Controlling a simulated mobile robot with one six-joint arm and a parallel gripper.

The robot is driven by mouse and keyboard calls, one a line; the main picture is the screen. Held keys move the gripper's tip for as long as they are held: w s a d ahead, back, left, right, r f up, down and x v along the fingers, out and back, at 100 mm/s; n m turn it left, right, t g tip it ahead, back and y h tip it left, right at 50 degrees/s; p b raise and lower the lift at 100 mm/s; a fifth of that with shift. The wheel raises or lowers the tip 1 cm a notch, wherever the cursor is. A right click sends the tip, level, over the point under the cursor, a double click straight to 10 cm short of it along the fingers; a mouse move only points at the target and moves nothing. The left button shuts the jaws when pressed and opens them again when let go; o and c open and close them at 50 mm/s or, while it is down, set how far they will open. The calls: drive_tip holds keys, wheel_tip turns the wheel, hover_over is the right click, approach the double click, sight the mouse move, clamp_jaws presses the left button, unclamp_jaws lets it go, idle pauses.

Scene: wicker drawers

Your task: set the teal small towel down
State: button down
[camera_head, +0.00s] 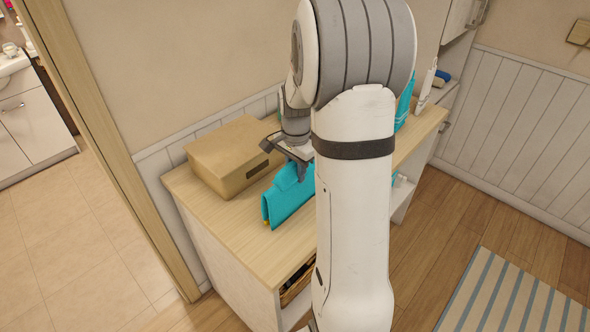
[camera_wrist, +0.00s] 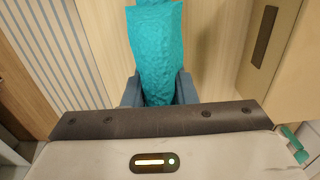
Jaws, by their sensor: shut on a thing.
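The teal small towel (camera_head: 286,201) is folded and stands tilted over the wooden top of the cabinet (camera_head: 222,218), in front of the cardboard-coloured box. My gripper (camera_head: 300,163) is shut on the upper part of the towel. In the wrist view the towel (camera_wrist: 156,45) hangs between the two fingers of my gripper (camera_wrist: 159,90). Its lower edge is close to the cabinet top in the head view; I cannot tell whether it touches. My arm hides part of the towel's right side.
The tan box (camera_head: 228,157) stands just left of and behind the towel. Another teal cloth (camera_head: 404,104) shows behind my arm, with a white bottle-like item (camera_head: 427,80) farther right. The cabinet top's front left is bare. A striped rug (camera_head: 510,300) lies on the floor.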

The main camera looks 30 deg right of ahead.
drive_tip(key=shift+f, duration=0.2)
drive_tip(key=c, duration=1.2)
unclamp_jaws()
drive_tip(key=shift+r, duration=0.1)
drive_tip(key=shift+o, duration=0.2)
wheel_tip(320, 180, up, 12)
drive_tip(key=shift+r, duration=0.1)
drive_tip(key=s+a+n+t, duration=0.1)
drive_tip(key=s+a+n, duration=0.6)
drive_tip(key=s, duration=0.2)
drive_tip(key=s+a+f+n+t, duration=0.1)
drive_tip(key=s+a+n+t, duration=0.1)
drive_tip(key=s+a+n, duration=0.4)
drive_tip(key=s+n, duration=0.1)
drive_tip(key=s, duration=0.3)
drive_tip(key=shift+a+f, duration=0.3)
drive_tip(key=shift+a, duration=0.1)
